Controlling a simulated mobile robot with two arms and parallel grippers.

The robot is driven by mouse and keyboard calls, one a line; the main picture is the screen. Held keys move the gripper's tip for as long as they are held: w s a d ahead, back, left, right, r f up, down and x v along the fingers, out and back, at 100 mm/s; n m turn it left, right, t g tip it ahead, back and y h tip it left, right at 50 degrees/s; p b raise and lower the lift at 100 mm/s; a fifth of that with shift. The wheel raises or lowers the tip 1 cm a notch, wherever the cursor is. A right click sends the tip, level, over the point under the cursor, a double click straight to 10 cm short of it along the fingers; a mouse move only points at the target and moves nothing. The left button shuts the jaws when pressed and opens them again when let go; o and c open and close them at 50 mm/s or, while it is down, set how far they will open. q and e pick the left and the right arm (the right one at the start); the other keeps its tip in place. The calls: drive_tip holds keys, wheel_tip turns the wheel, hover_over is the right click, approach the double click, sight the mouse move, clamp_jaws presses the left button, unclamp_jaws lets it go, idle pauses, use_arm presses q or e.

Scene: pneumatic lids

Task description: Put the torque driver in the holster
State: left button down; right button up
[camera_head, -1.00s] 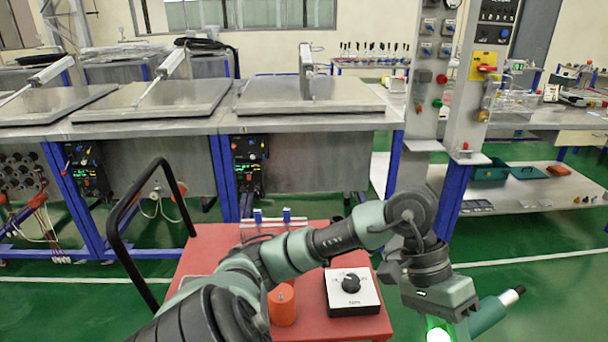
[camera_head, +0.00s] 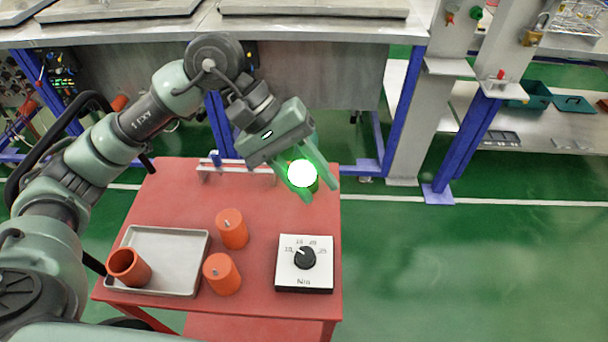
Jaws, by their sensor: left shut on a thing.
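My left gripper (camera_head: 318,180) is above the back right corner of the red cart, pointing down and to the right. It is shut on what looks like the torque driver (camera_head: 302,173), which shows mostly as a bright white disc with a green glow between the green fingers. Its shape is hard to make out. I cannot tell for sure which thing is the holster; a low metal rack (camera_head: 236,168) with a blue upright piece is at the cart's back edge, left of the gripper. My right gripper is out of view.
The red cart (camera_head: 180,190) carries a grey tray (camera_head: 180,250) with a hollow orange cup (camera_head: 128,267), two orange cylinders (camera_head: 232,228) with metal pins, and a white dial box (camera_head: 304,263). A steel bench (camera_head: 300,75) is behind. Green floor is free at right.

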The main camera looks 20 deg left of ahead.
use_arm(q)
drive_tip(key=w+d+r+n+t+h+p, duration=0.2)
drive_tip(key=w+r+n+p, duration=0.15)
drive_tip(key=r+n, duration=0.25)
drive_tip(key=w+d+r+n+t+h+p, duration=0.2)
drive_tip(key=w+r+n+h, duration=0.15)
drive_tip(key=r+n, duration=0.25)
drive_tip(key=w+a+r+n+t+y+p, duration=0.3)
drive_tip(key=w+a+n+t+p, duration=0.3)
drive_tip(key=w+a+n+t, duration=0.45)
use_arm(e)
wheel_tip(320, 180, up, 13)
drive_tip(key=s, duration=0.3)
use_arm(q)
wheel_tip(320, 180, down, 20)
drive_tip(key=w+d+n+b, duration=0.1)
drive_tip(key=w+d+b, duration=0.1)
drive_tip(key=b, duration=0.7)
drive_tip(key=shift+n+h, duration=0.35)
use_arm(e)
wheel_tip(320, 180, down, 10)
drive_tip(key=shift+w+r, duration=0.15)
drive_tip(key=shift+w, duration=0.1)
use_arm(q)
drive_tip(key=shift+w+t, duration=0.1)
drive_tip(key=shift+t, duration=0.15)
